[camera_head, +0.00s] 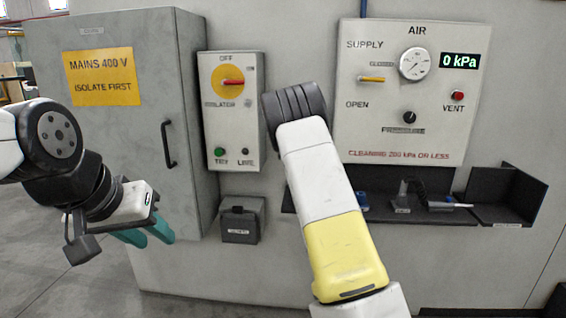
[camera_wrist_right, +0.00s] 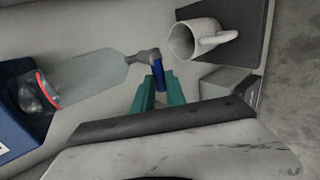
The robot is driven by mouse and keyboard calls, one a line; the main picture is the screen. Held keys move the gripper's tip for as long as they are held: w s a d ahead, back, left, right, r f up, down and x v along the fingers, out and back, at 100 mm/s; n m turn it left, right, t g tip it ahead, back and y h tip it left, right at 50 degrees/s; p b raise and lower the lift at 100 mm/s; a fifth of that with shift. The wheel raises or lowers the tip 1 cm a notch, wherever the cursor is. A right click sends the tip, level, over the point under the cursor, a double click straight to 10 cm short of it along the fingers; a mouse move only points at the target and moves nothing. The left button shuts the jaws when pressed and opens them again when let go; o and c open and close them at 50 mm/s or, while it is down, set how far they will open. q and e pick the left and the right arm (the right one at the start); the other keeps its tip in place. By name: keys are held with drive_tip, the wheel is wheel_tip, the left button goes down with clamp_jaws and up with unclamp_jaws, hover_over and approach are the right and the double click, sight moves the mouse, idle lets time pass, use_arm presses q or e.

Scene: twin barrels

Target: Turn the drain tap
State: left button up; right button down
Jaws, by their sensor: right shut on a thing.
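The drain tap shows in the right wrist view as a grey elbow fitting with a blue handle (camera_wrist_right: 158,73), at the narrow end of a clear bowl (camera_wrist_right: 90,78). My right gripper (camera_wrist_right: 158,88) has its teal fingers on either side of the handle's lower end and is shut on it. In the head view my right arm rises in the middle, and its gripper is out of sight there. My left gripper (camera_head: 150,238) hangs at the left in front of the grey cabinet, its two teal fingers apart, with nothing seen between them.
A panel with gauge (camera_head: 414,64) reads 0 kPa. A switch box (camera_head: 231,140), the mains cabinet (camera_head: 140,110) and a dark shelf (camera_head: 420,215) are on the wall.

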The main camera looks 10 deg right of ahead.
drive_tip(key=shift+d, duration=0.1)
drive_tip(key=c, duration=1.4)
unclamp_jaws()
drive_tip(key=shift+o, duration=0.2)
drive_tip(key=v, duration=0.7)
drive_tip(key=shift+s+r, duration=0.2)
drive_tip(key=shift+s, duration=0.1)
